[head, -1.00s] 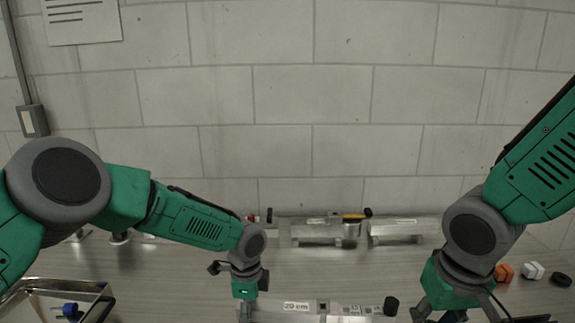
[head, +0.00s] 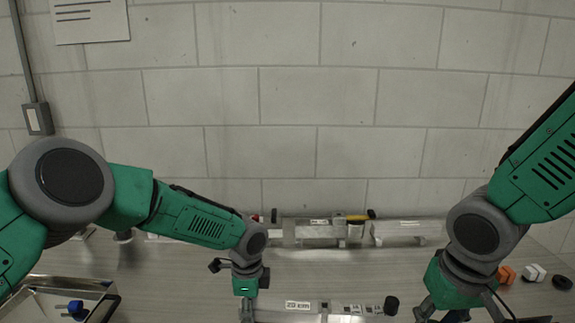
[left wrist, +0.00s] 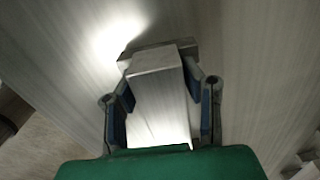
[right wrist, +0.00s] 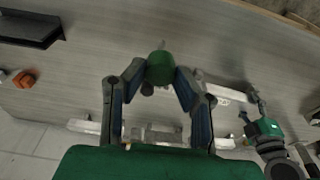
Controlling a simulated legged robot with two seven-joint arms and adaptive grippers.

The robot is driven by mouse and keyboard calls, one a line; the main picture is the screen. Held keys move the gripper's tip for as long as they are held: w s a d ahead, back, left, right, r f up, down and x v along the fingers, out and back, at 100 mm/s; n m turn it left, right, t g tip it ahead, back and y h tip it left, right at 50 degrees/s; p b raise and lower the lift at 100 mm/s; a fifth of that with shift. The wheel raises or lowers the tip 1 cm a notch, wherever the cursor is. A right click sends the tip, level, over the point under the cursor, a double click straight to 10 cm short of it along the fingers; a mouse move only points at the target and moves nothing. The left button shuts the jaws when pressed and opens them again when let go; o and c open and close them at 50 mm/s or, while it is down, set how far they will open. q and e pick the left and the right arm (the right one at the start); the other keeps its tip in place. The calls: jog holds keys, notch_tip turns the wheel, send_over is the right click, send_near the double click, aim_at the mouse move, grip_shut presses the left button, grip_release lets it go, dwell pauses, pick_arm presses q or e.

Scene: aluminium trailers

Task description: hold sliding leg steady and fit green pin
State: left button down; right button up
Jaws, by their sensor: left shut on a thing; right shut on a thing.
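The sliding leg is a silver aluminium bar (head: 338,308) with labels on top, at the bottom of the head view. My left gripper (head: 247,308) is shut on it near its left end. The left wrist view shows the leg (left wrist: 158,85) between the two fingers of my left gripper (left wrist: 160,110). The green pin (right wrist: 160,68) is held between the fingertips of my right gripper (right wrist: 160,80), its thin end pointing away. The right wrist view shows the pin apart from the leg (right wrist: 225,92). In the head view my right gripper (head: 440,312) is right of the leg, fingertips cut off.
Another aluminium assembly (head: 400,230) with a yellow-and-black piece lies along the wall. A metal tray (head: 35,285) holding a blue part (head: 75,307) is at the left. Orange (head: 505,274), white (head: 535,272) and black (head: 562,282) small parts lie at the right. A black knob (head: 391,305) is at the leg's right end.

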jog(key=shift+f, duration=0.1)
dwell(0.6)
jog(key=w+a+n, duration=0.2)
jog(key=w+a, duration=1.3)
jog(key=w, duration=0.1)
jog(key=shift+r, duration=0.4)
jog(key=shift+w, duration=0.1)
jog(key=shift+f, duration=2.95)
jog(key=shift+w+d, duration=0.1)
jog(key=shift+d, duration=0.1)
jog(key=shift+f, duration=2.55)
